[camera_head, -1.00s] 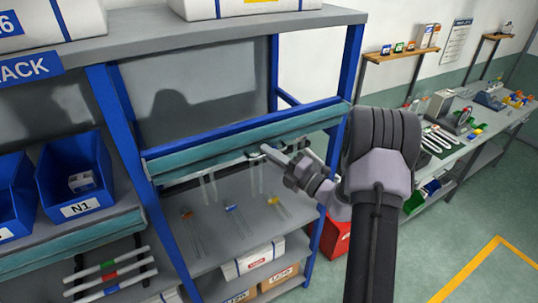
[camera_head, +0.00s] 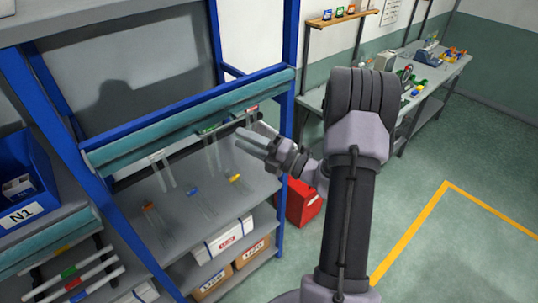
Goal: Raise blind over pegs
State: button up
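The teal blind (camera_head: 180,128) is gathered in a long band across the blue rack's bay, below its dark back panel. Its lower edge sits just above a row of pegs with coloured tags: white-red (camera_head: 160,155), green (camera_head: 208,129) and red (camera_head: 251,108). Clear tubes (camera_head: 165,177) hang from the pegs. My gripper (camera_head: 238,138) is in front of the rack, below the blind's right half and apart from it. Its two light fingers point left with a small gap between them, and they look empty. They overlap the hanging tubes in the picture; whether they touch cannot be told.
A shelf (camera_head: 190,220) below holds tubes with coloured caps. White and brown boxes (camera_head: 222,240) stand lower. A red container (camera_head: 300,203) is on the floor right of the rack. A blue N1 bin (camera_head: 25,190) is at left. The green floor at right is clear.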

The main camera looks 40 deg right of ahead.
jog(key=b+v, duration=0.1)
jog(key=v, duration=0.8)
jog(key=shift+s, duration=0.1)
jog(key=s+a+f+n+g+y+b, duration=0.1)
jog(key=a+f+n+g+y+b, duration=0.15)
jog(key=a+n+g+b, duration=0.3)
jog(key=s+a+f+n+g+y+b, duration=0.1)
jog(key=a+f+n+g+b, duration=0.25)
jog(key=a+n, duration=0.4)
jog(key=s+a+f+n+g+y+b, duration=0.1)
jog(key=a+f+n+g+b, duration=0.3)
jog(key=a, duration=0.4)
jog(key=s+a+f+n+h+b, duration=0.3)
jog(key=s+f+n+h+b, duration=0.2)
jog(key=n, duration=0.8)
jog(key=s+a+f+n+h+b, duration=0.3)
jog(key=s+f+n+h+b, duration=0.3)
jog(key=f+n+b, duration=0.4)
jog(key=s+n+b, duration=0.1)
jog(key=n+b, duration=0.3)
jog(key=b, duration=0.1)
jog(key=shift+s+a+f+t, duration=0.15)
jog(key=shift+s+f+t, duration=0.1)
jog(key=shift+f+t, duration=0.1)
